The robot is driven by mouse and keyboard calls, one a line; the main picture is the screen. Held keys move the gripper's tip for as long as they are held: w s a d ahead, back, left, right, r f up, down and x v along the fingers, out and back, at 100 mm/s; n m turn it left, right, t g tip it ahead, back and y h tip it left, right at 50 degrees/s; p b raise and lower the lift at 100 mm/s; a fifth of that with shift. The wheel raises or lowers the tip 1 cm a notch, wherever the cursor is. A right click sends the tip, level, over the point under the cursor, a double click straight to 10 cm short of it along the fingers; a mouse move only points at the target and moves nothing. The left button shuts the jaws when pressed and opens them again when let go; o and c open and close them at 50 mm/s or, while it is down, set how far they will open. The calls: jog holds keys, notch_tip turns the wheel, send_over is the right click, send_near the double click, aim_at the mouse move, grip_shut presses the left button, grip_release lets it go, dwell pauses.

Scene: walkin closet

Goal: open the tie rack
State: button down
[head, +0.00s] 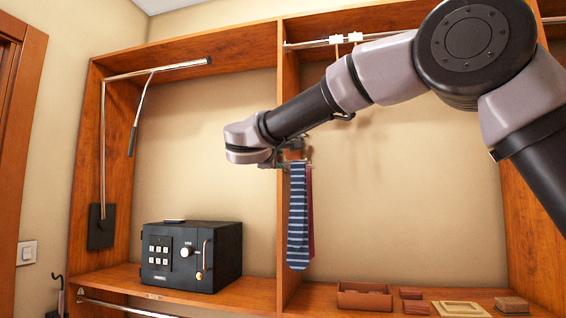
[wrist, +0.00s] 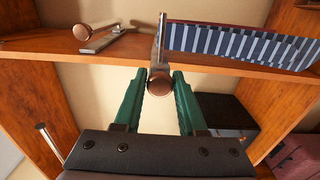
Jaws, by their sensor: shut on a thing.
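The tie rack shows in the wrist view as a metal bar (wrist: 160,42) with a round brown knob (wrist: 159,83) at its end, at the wooden divider panel. My gripper (wrist: 160,76) has its two green fingers on either side of this knob, shut on it. A blue striped tie (wrist: 235,42) hangs from the bar. In the head view, the striped tie (head: 298,218) and a dark red tie (head: 310,210) hang beside the divider. My wrist hides most of the rack and the gripper's fingers there.
A black safe (head: 190,256) stands on the left shelf. A pull-down rod (head: 142,112) hangs above it. An open brown box (head: 364,298) and several small items lie on the right shelf. Another short bar with a knob (wrist: 82,32) is fixed to the divider.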

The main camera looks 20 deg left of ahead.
jog(key=s, duration=1)
jog(key=shift+s, duration=0.3)
jog(key=c, duration=0.5)
grip_release()
jog(key=shift+c, duration=0.2)
jog(key=shift+s, duration=0.1)
jog(key=s, duration=1)
jog(key=shift+s, duration=0.25)
